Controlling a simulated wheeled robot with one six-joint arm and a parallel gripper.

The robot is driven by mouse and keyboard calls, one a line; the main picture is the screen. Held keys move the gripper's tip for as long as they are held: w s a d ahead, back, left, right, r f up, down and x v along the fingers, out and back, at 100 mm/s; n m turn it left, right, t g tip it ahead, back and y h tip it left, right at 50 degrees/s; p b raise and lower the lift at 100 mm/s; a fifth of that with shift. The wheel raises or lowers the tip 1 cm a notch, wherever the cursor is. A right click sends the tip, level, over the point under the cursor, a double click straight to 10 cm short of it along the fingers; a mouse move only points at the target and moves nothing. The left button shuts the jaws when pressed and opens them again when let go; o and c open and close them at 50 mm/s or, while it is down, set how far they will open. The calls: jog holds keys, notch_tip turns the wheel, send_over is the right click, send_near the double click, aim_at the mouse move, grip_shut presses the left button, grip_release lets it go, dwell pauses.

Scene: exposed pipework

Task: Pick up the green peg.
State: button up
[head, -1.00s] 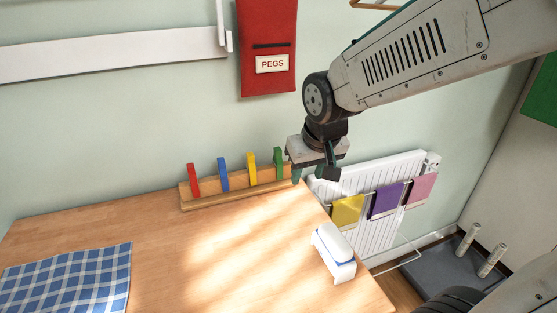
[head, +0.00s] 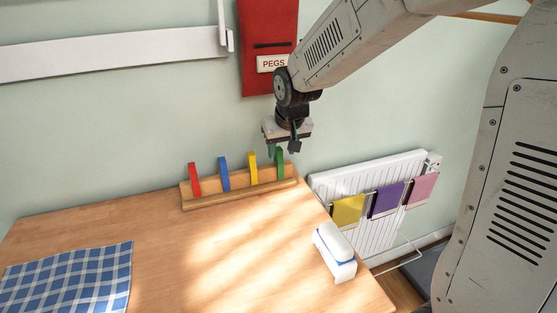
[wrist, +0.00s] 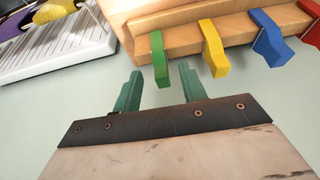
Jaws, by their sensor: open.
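The green peg (head: 279,160) stands at the right end of the wooden rack (head: 240,195), beside the yellow peg (head: 252,168). My gripper (head: 282,149) hangs right at the top of the green peg in the head view and partly overlaps it. In the wrist view, my gripper (wrist: 160,72) is open with its two green fingers apart. The green peg (wrist: 158,58) shows just beyond the fingertips, in line with the gap between them. I see nothing held. The yellow peg (wrist: 214,48) lies just right of the right finger there.
A blue peg (head: 224,174) and a red peg (head: 194,179) stand further left on the rack. The wall is close behind. A white block-like object (head: 335,250) and a checked cloth (head: 70,280) lie on the table (head: 190,250). A radiator (head: 370,200) with coloured cloths is at right.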

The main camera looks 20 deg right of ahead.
aim_at(279, 149)
jog(key=shift+w+f, duration=0.1)
jog(key=shift+w, duration=0.85)
jog(key=shift+x, duration=1.4)
jog(key=shift+s, duration=0.1)
grip_shut()
